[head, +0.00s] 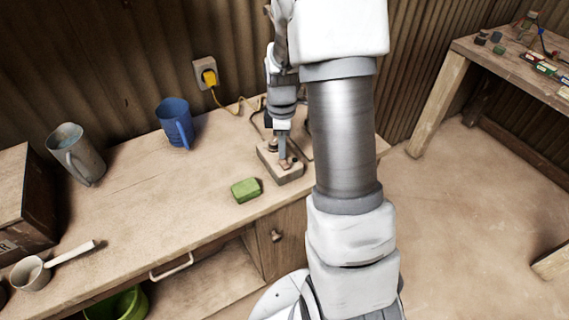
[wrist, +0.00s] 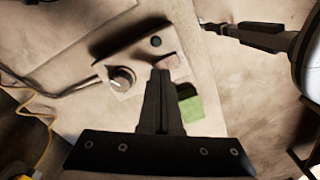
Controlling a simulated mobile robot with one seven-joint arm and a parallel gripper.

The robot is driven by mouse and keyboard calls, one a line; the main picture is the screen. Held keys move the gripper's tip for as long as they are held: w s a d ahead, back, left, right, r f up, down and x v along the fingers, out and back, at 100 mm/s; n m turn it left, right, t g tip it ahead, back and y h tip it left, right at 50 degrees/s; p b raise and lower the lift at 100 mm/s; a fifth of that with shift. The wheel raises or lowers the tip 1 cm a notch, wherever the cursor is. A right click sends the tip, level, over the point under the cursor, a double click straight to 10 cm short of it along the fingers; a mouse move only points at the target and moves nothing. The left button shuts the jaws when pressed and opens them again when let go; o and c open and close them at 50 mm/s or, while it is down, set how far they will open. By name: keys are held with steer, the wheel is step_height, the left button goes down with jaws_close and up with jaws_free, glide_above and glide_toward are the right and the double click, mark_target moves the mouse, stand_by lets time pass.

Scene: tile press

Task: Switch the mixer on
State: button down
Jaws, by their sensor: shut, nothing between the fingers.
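A small beige control box (head: 289,176) stands on the bench near its front edge, below my arm. In the wrist view the box (wrist: 122,56) carries a round knob (wrist: 122,79), a small dark round spot (wrist: 155,41) and a reddish-brown switch (wrist: 168,62). My gripper (wrist: 161,72) is shut and empty, its fingertips right at the switch and covering part of it. I cannot tell whether they touch it. The head view shows my gripper (head: 283,158) pointing down over the box. I cannot make out the mixer itself.
A green sponge-like block (head: 245,190) lies left of the box. A blue mug (head: 174,122) and a grey jug (head: 75,154) stand farther left. A yellow plug (head: 209,77) sits in the wall socket, its cord running behind the box. The bench front (head: 150,205) is mostly clear.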

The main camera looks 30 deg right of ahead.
mark_target(282, 160)
steer(key=shift+f+b, duration=0.75)
steer(key=shift+f, duration=0.3)
stand_by(0.7)
steer(key=shift+r, duration=0.15)
steer(key=shift+r+p, duration=2.5)
steer(key=shift+r, duration=0.9)
